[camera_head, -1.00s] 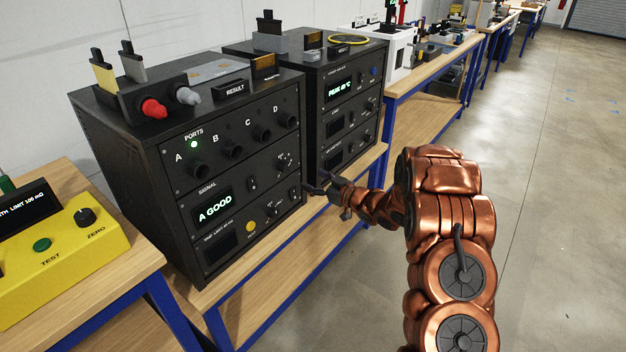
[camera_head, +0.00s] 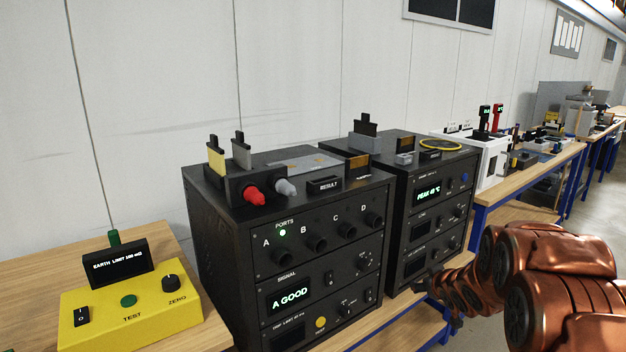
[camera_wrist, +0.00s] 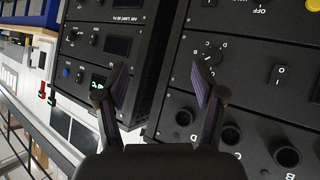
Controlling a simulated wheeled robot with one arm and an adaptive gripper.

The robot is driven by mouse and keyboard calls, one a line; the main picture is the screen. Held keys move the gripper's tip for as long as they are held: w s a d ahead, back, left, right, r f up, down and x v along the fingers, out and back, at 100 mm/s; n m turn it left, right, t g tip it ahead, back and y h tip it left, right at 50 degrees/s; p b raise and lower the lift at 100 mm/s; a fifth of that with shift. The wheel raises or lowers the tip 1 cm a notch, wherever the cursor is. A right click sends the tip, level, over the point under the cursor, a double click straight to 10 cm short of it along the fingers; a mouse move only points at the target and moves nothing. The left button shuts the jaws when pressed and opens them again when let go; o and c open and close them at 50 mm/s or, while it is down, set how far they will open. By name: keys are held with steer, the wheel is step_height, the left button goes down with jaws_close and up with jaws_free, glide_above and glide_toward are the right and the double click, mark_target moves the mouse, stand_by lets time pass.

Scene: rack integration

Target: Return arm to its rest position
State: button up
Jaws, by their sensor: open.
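My copper arm (camera_head: 560,285) reaches in from the lower right in the head view. My gripper (camera_head: 436,290) is small and partly hidden there, in front of the lower part of the second black rack unit. In the wrist view my gripper (camera_wrist: 160,92) shows two fingers spread apart with nothing between them. Behind the fingers are the dark front panels of two rack units (camera_wrist: 225,60), with a gap between the units. I cannot tell how far the fingertips are from the panels.
The near black rack (camera_head: 225,260) reads "A GOOD" and has a green light. The second rack (camera_head: 400,235) reads "PEAK 40 °C". A yellow tester (camera_head: 130,318) sits on the left bench. White wall stands behind; open floor (camera_head: 590,215) shows at right.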

steer(key=s+a+r+m+g, duration=0.1)
steer(key=s+a+g, duration=0.3)
steer(key=s, duration=1.3)
steer(key=s+a+r+m+g, duration=0.1)
steer(key=s+a+g, duration=0.3)
steer(key=s, duration=1.3)
steer(key=s+a+r+m+g, duration=0.1)
steer(key=s+a+g, duration=0.3)
steer(key=s, duration=1.3)
steer(key=shift+a+r+m+g, duration=0.4)
steer(key=shift+r+g, duration=0.1)
steer(key=shift+r, duration=0.2)
